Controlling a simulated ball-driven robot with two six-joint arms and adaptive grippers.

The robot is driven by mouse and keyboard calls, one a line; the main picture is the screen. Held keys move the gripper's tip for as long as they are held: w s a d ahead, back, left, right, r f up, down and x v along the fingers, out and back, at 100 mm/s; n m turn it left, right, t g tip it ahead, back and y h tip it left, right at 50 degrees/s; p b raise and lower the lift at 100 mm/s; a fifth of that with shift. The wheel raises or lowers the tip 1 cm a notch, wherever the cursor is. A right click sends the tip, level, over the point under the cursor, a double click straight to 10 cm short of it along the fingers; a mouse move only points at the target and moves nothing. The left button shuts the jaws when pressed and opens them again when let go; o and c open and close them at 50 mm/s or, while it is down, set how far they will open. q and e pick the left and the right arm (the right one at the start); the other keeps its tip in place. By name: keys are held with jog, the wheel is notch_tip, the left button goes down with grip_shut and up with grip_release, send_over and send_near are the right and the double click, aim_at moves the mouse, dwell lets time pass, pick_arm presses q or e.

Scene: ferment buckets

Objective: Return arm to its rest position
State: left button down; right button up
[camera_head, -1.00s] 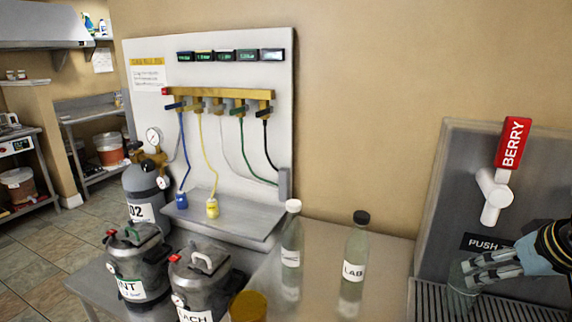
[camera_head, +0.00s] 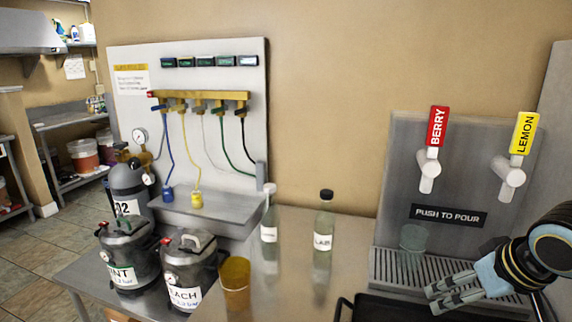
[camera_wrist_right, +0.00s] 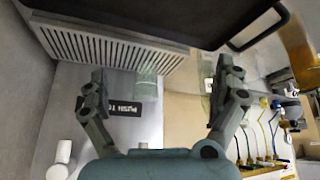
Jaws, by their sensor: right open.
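My right gripper (camera_head: 437,296) is at the lower right of the head view, in front of the drip grate and apart from the clear greenish glass (camera_head: 412,240). In the right wrist view its fingers (camera_wrist_right: 158,82) are spread with nothing between them. The glass stands on the drip grate (camera_head: 392,266) below the berry tap; it also shows beyond the fingers in the wrist view (camera_wrist_right: 147,88). My left gripper is not in view.
A black tray (camera_head: 375,308) lies in front of the grate, below my right gripper. The red berry tap (camera_head: 437,128) and yellow lemon tap (camera_head: 523,134) are on the panel behind. Two labelled bottles (camera_head: 323,240) (camera_head: 269,226) and an amber cup (camera_head: 235,279) stand left.

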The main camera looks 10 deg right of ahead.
jog(key=s+a+n+g, duration=0.1)
jog(key=s+a, duration=0.5)
jog(key=s, duration=0.3)
jog(key=s+a+n+g, duration=0.1)
jog(key=s+a, duration=0.4)
jog(key=s, duration=0.5)
notch_tip(320, 180, down, 36)
jog(key=s+d+f+g+b, duration=0.1)
jog(key=d+g+b, duration=0.1)
jog(key=b, duration=0.9)
pick_arm(q)
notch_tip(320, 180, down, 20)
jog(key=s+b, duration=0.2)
jog(key=b, duration=0.6)
jog(key=shift+b, duration=0.35)
pick_arm(e)
jog(key=s+f, duration=0.9)
jog(key=f, duration=0.3)
jog(key=s+d+f+g, duration=0.1)
jog(key=s+f, duration=0.9)
jog(key=f, duration=0.2)
jog(key=shift+d+f, duration=0.2)
jog(key=shift+f, duration=0.2)
